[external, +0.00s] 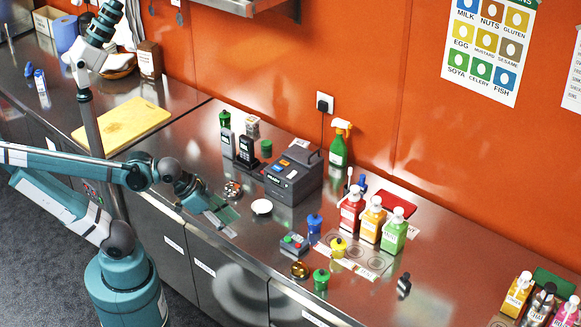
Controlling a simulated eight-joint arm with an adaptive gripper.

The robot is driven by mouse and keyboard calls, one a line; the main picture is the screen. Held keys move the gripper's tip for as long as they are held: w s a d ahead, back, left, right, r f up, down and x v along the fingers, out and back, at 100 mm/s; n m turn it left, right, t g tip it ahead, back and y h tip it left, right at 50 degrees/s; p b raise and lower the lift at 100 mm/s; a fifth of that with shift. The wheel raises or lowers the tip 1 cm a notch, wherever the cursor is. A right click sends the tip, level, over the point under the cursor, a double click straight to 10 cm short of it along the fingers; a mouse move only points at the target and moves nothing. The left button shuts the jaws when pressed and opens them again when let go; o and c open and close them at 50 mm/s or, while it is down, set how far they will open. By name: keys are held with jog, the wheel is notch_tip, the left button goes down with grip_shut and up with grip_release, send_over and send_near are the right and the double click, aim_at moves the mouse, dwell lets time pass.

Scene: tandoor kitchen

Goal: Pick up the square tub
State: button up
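My gripper (208,207) is low over the front edge of the steel counter, left of the white round dish (261,206). Its fingers are small and dark here, and I cannot tell if they are open or shut. A flat, greenish, squarish thing (226,215) is at its tip; it may be the square tub, but I cannot make out its walls or whether the fingers touch it. A small grey boxy thing (293,244) with coloured parts on top stands farther right; I cannot tell if it is a tub.
A small round item (232,189) lies just behind my gripper. A dark grey machine (293,176) and black handsets (246,152) stand behind. Red, orange and green bottles (372,219) stand to the right. A yellow cutting board (122,125) lies back left.

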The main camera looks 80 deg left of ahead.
dwell(0.3)
jog(key=o, duration=0.7)
